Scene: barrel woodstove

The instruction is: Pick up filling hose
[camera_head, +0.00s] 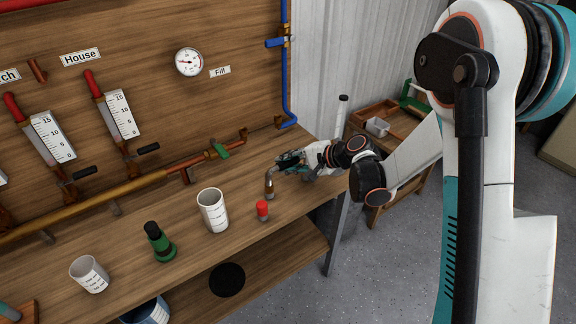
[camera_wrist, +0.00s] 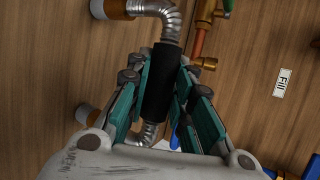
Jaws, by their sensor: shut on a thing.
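The filling hose is a ribbed silver hose with a black sleeve (camera_wrist: 160,88) and a copper-coloured end (camera_wrist: 114,9). In the wrist view the sleeve lies between the two teal fingers of my gripper (camera_wrist: 168,68), which is shut on it. In the head view my gripper (camera_head: 287,163) is at the right end of the workbench. There the silver bend of the hose (camera_head: 270,177) hangs down on its left, with the copper-coloured end low over the bench top. Whether that end touches the bench I cannot tell. The rest of the hose is hidden by the gripper.
A small red-topped piece (camera_head: 262,208) and a white measuring cup (camera_head: 213,212) stand close left of the hose. A copper pipe with a green valve (camera_head: 218,151) runs along the back.

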